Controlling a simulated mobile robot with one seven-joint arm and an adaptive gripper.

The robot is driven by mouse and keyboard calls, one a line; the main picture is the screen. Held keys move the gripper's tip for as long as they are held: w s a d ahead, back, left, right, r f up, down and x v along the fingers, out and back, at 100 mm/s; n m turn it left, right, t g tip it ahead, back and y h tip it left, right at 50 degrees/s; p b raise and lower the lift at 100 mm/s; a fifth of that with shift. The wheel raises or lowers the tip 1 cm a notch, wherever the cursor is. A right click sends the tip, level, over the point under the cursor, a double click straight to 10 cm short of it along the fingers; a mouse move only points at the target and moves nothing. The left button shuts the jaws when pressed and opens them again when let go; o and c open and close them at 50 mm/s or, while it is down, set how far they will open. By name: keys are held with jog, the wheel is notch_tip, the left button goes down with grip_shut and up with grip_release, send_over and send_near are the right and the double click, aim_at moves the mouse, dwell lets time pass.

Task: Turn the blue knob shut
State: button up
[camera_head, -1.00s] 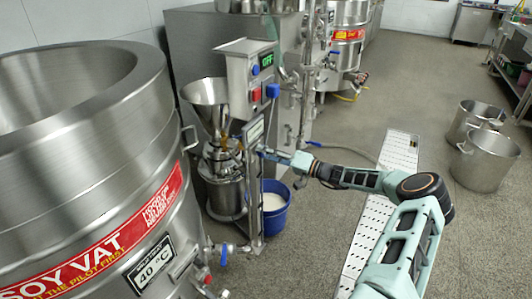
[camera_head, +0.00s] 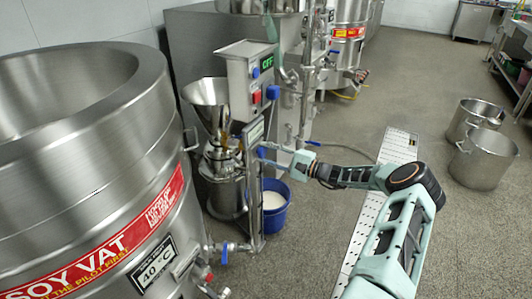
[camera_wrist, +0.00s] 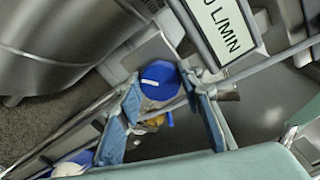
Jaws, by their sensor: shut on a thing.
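The blue knob (camera_wrist: 160,80) shows in the wrist view as a round blue cap with a white mark across its face. My gripper (camera_wrist: 163,90) has its two blue-grey fingers on either side of the knob, shut on it. In the head view the knob (camera_head: 262,152) is a small blue spot on the mill stand, below the control box. My gripper (camera_head: 269,158) reaches it there from the right, and the finger contact is too small to make out.
The control box (camera_head: 248,75) with an OFF display stands above. A steel funnel (camera_head: 207,95) is behind to the left. A blue bucket (camera_head: 272,218) with white contents sits below. The soy vat (camera_head: 90,190) fills the left.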

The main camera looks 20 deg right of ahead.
jog(key=m+p, duration=0.1)
jog(key=m, duration=0.5)
jog(key=shift+m, duration=0.3)
jog(key=m, duration=1.2)
jog(key=shift+d+m+p, duration=0.1)
jog(key=shift+m+p, duration=0.2)
jog(key=shift+p, duration=0.1)
jog(key=m, duration=0.6)
jog(key=shift+w+d+m, duration=0.1)
jog(key=shift+m, duration=0.2)
jog(key=o, duration=1.2)
jog(key=v, duration=1.2)
